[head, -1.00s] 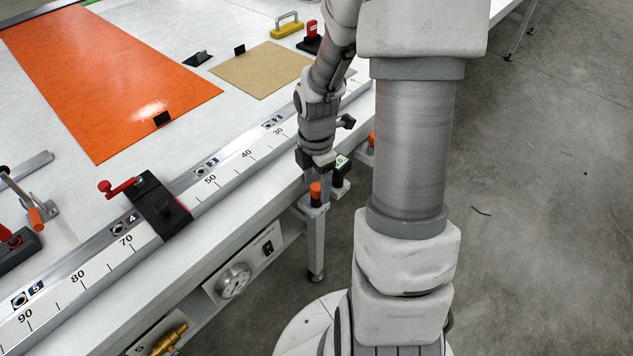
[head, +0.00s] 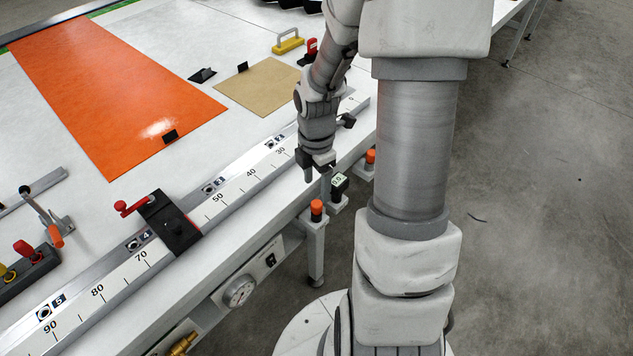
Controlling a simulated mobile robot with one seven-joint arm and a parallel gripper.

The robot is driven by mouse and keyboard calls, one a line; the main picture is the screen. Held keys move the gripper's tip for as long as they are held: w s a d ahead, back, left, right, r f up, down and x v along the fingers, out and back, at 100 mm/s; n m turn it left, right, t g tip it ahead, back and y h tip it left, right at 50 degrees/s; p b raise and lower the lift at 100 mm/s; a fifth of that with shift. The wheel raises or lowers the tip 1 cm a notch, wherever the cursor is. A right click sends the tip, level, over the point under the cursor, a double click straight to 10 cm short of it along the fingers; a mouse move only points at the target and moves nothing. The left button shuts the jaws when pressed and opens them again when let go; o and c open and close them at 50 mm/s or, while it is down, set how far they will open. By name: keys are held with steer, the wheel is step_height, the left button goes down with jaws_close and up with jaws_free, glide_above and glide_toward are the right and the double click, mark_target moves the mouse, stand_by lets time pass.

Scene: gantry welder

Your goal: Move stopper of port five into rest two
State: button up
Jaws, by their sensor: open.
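The port marked 5 (head: 44,313) is at the lower left of the rail and shows a dark round hole with no stopper standing in it. My gripper (head: 319,172) is open and points down beyond the rail's front edge, with nothing seen between its fingers. Just below and right of it a dark block with a pale-green marked face (head: 339,182) stands on a small bracket, apart from the fingers. Orange-capped pieces stand on either side of it, a nearer one (head: 317,209) and a farther one (head: 370,158). I cannot read which rest is number two.
A black carriage with a red crank (head: 168,222) sits across the graduated rail (head: 225,200) near port 4. Toggle clamps (head: 48,222) stand at the left. An orange sheet (head: 110,90) and a tan plate (head: 258,87) lie on the table.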

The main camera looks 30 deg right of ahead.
step_height(320, 180, up, 11)
steer(key=p, duration=0.9)
steer(key=shift+f, duration=0.15)
steer(key=s+a+r+m+t+h, duration=0.1)
steer(key=a+r+m, duration=0.2)
steer(key=r+m, duration=0.35)
steer(key=s+a+r+m+t, duration=0.2)
steer(key=r+m, duration=0.1)
steer(key=r, duration=0.6)
steer(key=s+a+r+m+t, duration=0.1)
steer(key=s+a+r+m, duration=0.1)
steer(key=s+r+m, duration=0.1)
steer(key=s+a+r+m+t+y+b, duration=0.1)
steer(key=s+a+r+m, duration=0.2)
steer(key=s+m, duration=0.3)
steer(key=shift+s+a+t, duration=0.2)
steer(key=shift+a+t, duration=0.1)
steer(key=shift+m, duration=0.25)
